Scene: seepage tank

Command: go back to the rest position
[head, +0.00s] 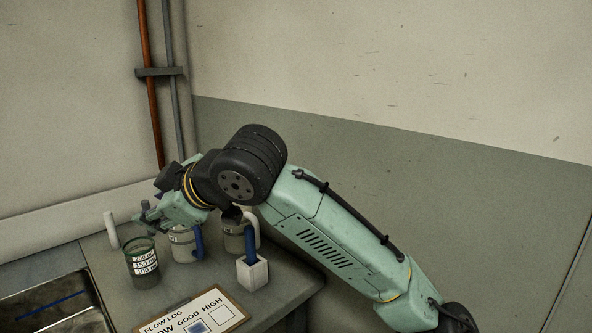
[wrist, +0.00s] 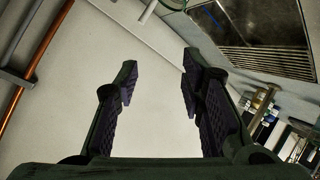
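My gripper (wrist: 158,85) is open in the wrist view, with its two fingers well apart and nothing between them. In the head view my gripper (head: 145,215) is at the left end of my arm, above the counter, just above and behind a dark green beaker (head: 145,266) with volume labels. The arm reaches in from the lower right and bends over the counter. It partly hides the pale cups behind it. Whether the gripper touches anything is hard to tell in the head view.
A pale cup (head: 183,246) and another cup (head: 235,240) stand under my arm. A white holder (head: 252,273) with a blue stick, a white upright tube (head: 111,230) and a flow log board (head: 195,312) are on the counter. A metal basin (head: 60,318) lies left. Pipes (head: 152,90) run up the wall.

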